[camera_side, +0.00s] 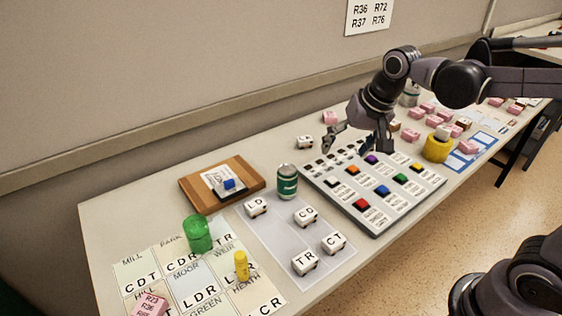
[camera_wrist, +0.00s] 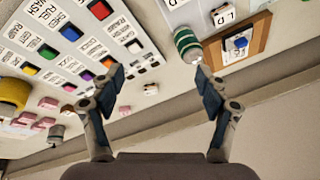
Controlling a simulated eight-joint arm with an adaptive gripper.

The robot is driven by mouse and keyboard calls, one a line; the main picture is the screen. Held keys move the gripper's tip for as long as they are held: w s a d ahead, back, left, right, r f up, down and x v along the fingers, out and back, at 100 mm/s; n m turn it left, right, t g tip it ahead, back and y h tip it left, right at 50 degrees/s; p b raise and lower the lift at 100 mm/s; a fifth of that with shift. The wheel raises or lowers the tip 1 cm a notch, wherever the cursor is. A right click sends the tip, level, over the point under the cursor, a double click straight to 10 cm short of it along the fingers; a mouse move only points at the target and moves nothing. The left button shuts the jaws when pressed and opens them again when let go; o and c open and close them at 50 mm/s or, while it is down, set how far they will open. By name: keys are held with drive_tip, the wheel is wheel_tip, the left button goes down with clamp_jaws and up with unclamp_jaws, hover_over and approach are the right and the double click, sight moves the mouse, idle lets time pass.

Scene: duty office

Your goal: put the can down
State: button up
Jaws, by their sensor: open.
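A second, pale can (camera_side: 410,94) stands farther back, partly hidden by my arm.
The button panel (camera_side: 416,212) lies below my gripper. A wooden board with a blue switch (camera_side: 222,184) is left of the can. A grey mat (camera_side: 276,235) holds several lettered blocks. A bright green cylinder (camera_side: 197,234) and yellow peg (camera_side: 241,266) stand on cards. A yellow cylinder (camera_side: 436,150) stands right.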

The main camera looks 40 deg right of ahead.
drive_tip(key=s+d+f+n+t, duration=0.1)
drive_tip(key=s+f+n+t, duration=0.1)
drive_tip(key=s+n, duration=0.3)
drive_tip(key=s, duration=0.4)
drive_tip(key=shift+d+f+n+t, duration=0.2)
drive_tip(key=shift+f+n+t, duration=0.1)
drive_tip(key=shift+f+t, duration=0.1)
drive_tip(key=shift+o, duration=0.5)
drive_tip(key=shift+s+f, duration=0.1)
drive_tip(key=shift+s, duration=0.2)
drive_tip(key=shift+n, duration=0.3)
